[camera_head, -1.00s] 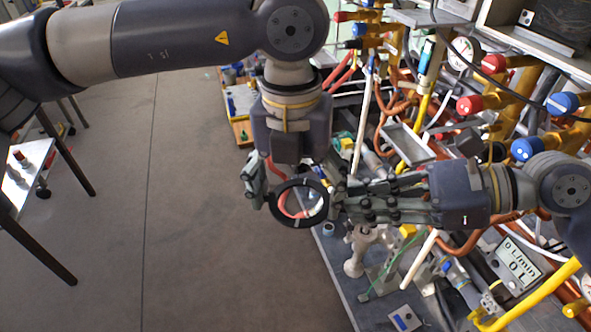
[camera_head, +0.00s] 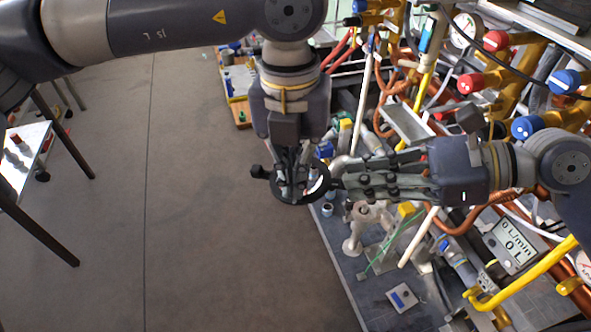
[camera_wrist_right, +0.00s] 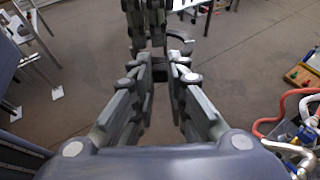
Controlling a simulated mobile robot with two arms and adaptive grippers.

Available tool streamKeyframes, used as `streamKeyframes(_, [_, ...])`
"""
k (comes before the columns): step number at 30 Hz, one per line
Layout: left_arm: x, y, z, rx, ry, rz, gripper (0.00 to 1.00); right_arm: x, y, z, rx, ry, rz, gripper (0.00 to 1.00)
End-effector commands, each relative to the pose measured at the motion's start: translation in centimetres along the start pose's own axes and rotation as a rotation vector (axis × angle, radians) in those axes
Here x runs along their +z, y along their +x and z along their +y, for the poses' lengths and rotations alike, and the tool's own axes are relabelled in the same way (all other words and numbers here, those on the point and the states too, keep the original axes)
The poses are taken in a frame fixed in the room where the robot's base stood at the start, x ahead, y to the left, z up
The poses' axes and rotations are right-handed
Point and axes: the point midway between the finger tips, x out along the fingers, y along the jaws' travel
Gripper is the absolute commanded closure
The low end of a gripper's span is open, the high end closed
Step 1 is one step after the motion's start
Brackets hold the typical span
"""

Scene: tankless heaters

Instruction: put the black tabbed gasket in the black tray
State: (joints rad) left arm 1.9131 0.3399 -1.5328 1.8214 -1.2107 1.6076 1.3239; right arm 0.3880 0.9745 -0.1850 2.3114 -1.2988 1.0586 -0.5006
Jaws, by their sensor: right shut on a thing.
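The black tabbed gasket (camera_head: 305,201) is a dark ring held up above the near edge of the cluttered bench in the head view. My right gripper (camera_head: 338,183) reaches in from the right and is shut on the ring's right side. In the right wrist view, that gripper (camera_wrist_right: 161,72) has its fingertips close together at the far end. My left gripper (camera_head: 292,180) points down from above, with its fingers at the ring and overlapping it. I cannot tell whether they grip it. I cannot make out the black tray in these views.
The bench (camera_head: 345,290) is crowded with copper pipes, hoses, red and blue valve knobs and a flow meter (camera_head: 512,247). A grey open tray (camera_head: 408,125) sits among the pipes. Clear floor (camera_head: 200,230) lies to the left, with a white-topped table (camera_head: 28,145) at the far left.

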Motion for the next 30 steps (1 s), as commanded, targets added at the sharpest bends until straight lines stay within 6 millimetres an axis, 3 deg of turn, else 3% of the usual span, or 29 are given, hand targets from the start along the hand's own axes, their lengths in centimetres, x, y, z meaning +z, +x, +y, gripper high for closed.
streamKeyframes(1, [0.0, 0.0, 0.0, -0.001, 0.000, -0.001, 0.79, 0.0, 0.0, 0.0, 0.000, 0.001, 0.000, 1.00])
streamKeyframes(9, [0.0, -0.1, -0.1, -0.003, 0.000, -0.001, 0.21, 0.0, 0.0, 0.0, 0.001, 0.001, 0.000, 1.00])
streamKeyframes(22, [0.1, -0.5, -0.1, -0.003, 0.000, -0.003, 0.21, -0.1, 0.0, 0.1, 0.002, 0.001, 0.002, 1.00])
streamKeyframes(30, [0.1, -4.5, -0.1, -0.004, -0.001, -0.007, 0.21, -0.1, 0.0, 0.1, 0.002, 0.001, 0.002, 1.00])
